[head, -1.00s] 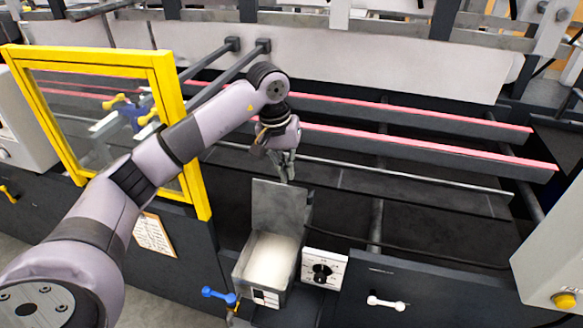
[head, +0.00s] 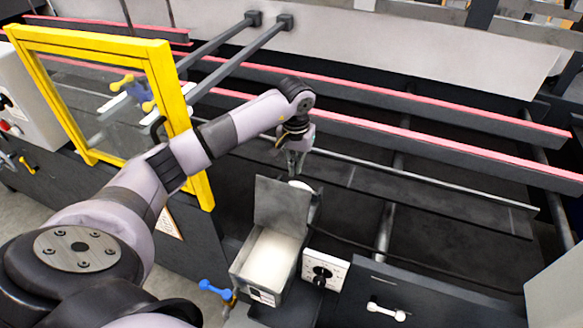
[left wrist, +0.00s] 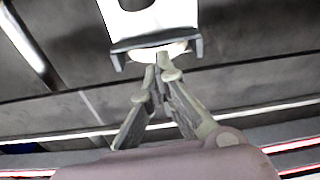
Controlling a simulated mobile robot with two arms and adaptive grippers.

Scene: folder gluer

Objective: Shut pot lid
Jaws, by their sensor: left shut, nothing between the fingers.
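The pot (head: 267,263) is a grey box with pale contents, below my left gripper in the head view. Its grey lid (head: 281,204) stands open, nearly upright, at the pot's far edge. My left gripper (head: 296,174) is shut and empty, pointing down just behind the lid's top edge. In the left wrist view the closed fingertips (left wrist: 160,70) are close to a white round part (left wrist: 152,52) beside a grey bracketed edge. I cannot tell whether they touch anything. My right gripper is out of view.
A white dial panel (head: 325,270) is right of the pot, and a blue handle (head: 215,290) is at its lower left. A yellow-framed guard (head: 179,120) stands left of my arm. Red-topped rails (head: 430,136) run behind the gripper.

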